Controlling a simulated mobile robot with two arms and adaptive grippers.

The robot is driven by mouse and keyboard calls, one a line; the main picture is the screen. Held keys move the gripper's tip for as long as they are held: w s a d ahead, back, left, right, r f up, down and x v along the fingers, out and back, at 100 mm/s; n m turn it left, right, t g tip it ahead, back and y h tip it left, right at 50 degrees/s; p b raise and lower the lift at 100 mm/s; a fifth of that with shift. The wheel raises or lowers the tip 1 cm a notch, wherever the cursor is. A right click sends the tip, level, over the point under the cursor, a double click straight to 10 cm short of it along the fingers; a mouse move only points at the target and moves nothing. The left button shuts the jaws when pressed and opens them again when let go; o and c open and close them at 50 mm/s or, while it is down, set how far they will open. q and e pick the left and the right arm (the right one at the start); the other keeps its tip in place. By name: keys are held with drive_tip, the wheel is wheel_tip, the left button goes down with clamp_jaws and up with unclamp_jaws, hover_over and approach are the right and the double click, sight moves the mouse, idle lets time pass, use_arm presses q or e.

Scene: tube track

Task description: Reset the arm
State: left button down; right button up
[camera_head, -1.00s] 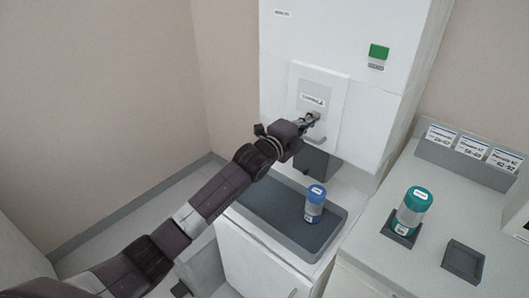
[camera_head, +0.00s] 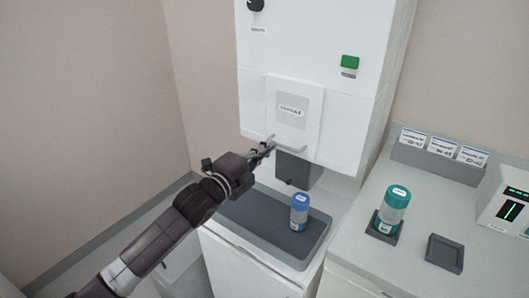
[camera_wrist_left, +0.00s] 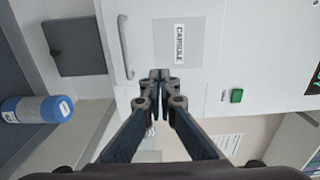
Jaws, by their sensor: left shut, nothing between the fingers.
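My left gripper (camera_head: 266,148) is shut and empty, in front of the white machine just below its labelled capsule door. It also shows in the left wrist view (camera_wrist_left: 160,76), fingertips together, with the capsule door (camera_wrist_left: 180,45) and its handle (camera_wrist_left: 124,48) beyond. In the head view the door (camera_head: 294,106) looks closed, and the gripper overlaps the left part of its handle; I cannot tell whether they touch. My right gripper is not in view.
A blue-capped tube (camera_head: 299,212) stands on the dark tray (camera_head: 262,222) under the machine. A teal-capped tube (camera_head: 393,207) stands in a holder on the counter at right, beside an empty square holder (camera_head: 445,252). A label rack (camera_head: 435,160) and a display device (camera_head: 508,207) stand behind.

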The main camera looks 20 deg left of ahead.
use_arm(q)
drive_tip(key=s+f+n+g+y, duration=0.5)
drive_tip(key=s+f+n, duration=0.5)
drive_tip(key=s+f, duration=0.7)
drive_tip(key=s+a+f+n+g, duration=0.1)
drive_tip(key=s+f+n+g, duration=0.25)
drive_tip(key=s, duration=0.45)
drive_tip(key=s+a+f+n+g+y, duration=0.1)
drive_tip(key=s+f+n+g, duration=0.15)
drive_tip(key=s+f, duration=0.4)
drive_tip(key=s+a+f+n+g, duration=0.2)
drive_tip(key=s+n, duration=0.2)
drive_tip(key=s, duration=0.5)
drive_tip(key=s+f+g, duration=0.2)
drive_tip(key=s+f, duration=0.1)
drive_tip(key=f, duration=2.5)
drive_tip(key=s+a+f+g, duration=0.1)
drive_tip(key=s+a+f, duration=0.1)
drive_tip(key=s+f, duration=1.3)
drive_tip(key=shift+s+a, duration=0.4)
drive_tip(key=shift+s, duration=0.65)
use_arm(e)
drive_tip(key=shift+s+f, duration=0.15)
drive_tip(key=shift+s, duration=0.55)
